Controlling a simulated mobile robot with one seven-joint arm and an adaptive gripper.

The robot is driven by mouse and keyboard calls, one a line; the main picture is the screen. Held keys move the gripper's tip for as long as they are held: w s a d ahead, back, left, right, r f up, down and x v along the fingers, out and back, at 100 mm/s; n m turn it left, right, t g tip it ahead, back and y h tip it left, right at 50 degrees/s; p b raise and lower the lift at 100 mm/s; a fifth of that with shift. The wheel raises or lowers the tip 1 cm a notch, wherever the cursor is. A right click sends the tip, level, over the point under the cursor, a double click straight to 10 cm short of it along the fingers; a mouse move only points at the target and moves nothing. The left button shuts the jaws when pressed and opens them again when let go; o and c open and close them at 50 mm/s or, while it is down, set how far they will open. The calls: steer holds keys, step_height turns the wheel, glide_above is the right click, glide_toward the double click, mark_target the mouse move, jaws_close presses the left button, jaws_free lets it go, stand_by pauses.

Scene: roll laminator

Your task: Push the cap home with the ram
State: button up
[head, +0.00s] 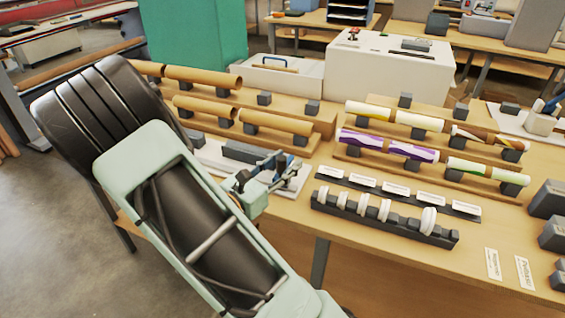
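Several white round caps (385,210) of rising size stand on edge in a dark grey rack at the front of the wooden table. My gripper (276,180) is small and partly covered by my pale green arm, beside a low white base plate (212,153) with a dark grey block (246,153) on it. Metal and dark parts crowd together at the gripper, so I cannot tell fingers from fixture, or whether they touch. I cannot pick out the ram, or a cap seated in a tube end, from this view.
Brown tubes (276,122) lie on grey supports at the back left. Printed tubes (412,151) lie on supports to the right. White label cards (396,188) line a dark strip behind the caps. The front table strip is mostly clear.

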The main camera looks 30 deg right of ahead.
steer(key=shift+a, duration=0.15)
steer(key=shift+a, duration=0.3)
steer(key=v, duration=1.1)
steer(key=shift+s, duration=0.15)
steer(key=shift+a, duration=0.1)
